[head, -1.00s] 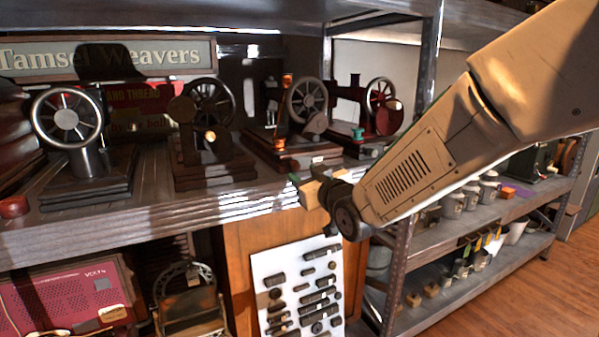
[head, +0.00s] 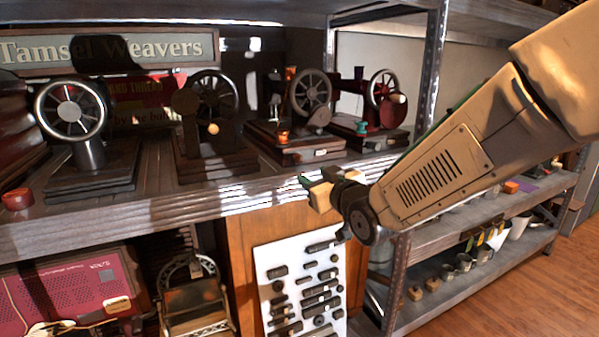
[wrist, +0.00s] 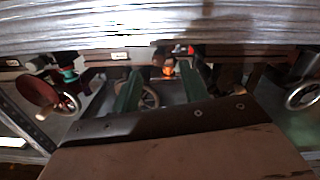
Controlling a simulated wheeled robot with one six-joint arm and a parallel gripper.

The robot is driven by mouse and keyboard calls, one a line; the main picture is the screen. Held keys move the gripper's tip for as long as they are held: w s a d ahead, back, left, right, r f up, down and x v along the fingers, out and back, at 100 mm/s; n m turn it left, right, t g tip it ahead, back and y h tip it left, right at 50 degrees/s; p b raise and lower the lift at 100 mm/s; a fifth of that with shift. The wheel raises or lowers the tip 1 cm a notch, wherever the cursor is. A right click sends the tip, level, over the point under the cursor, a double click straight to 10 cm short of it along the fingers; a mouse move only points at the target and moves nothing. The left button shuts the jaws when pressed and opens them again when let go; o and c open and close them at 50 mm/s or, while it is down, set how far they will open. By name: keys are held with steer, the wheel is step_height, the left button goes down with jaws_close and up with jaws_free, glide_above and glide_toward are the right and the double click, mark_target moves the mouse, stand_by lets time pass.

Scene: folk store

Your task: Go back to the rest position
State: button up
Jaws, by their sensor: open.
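My gripper (head: 310,184) is at the end of my tan arm, in front of the shelf edge in the head view. It is small there and partly hidden by my wrist. In the wrist view its two green fingers (wrist: 160,88) stand apart with a gap between them. Nothing is held in the gap; a spoked wheel and an orange spool show behind it. The wrist view looks upside down, with the shelf edge along the top.
Old sewing machines (head: 88,135) stand along the upper metal shelf (head: 130,205). A pink radio (head: 70,295) and a white board with dark parts (head: 300,285) are below. A second shelf unit (head: 425,310) holds pots at right. Wooden floor (head: 530,300) is clear at lower right.

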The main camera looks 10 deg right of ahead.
steer(key=s+d+f+m+g+h, duration=0.2)
steer(key=s+d+f+g+h, duration=0.3)
steer(key=s+f+g, duration=0.5)
steer(key=s+d+r+m+g, duration=0.1)
steer(key=s+d, duration=0.1)
steer(key=s, duration=0.6)
steer(key=s+d+r+m+g, duration=0.1)
steer(key=s+d+r+g, duration=0.1)
steer(key=s, duration=0.7)
steer(key=s+d+r+m+g, duration=0.1)
steer(key=s+d, duration=0.3)
steer(key=s, duration=0.4)
steer(key=shift+s+d+r+m+g, duration=0.25)
steer(key=shift+m+g, duration=0.15)
steer(key=shift+g, duration=0.2)
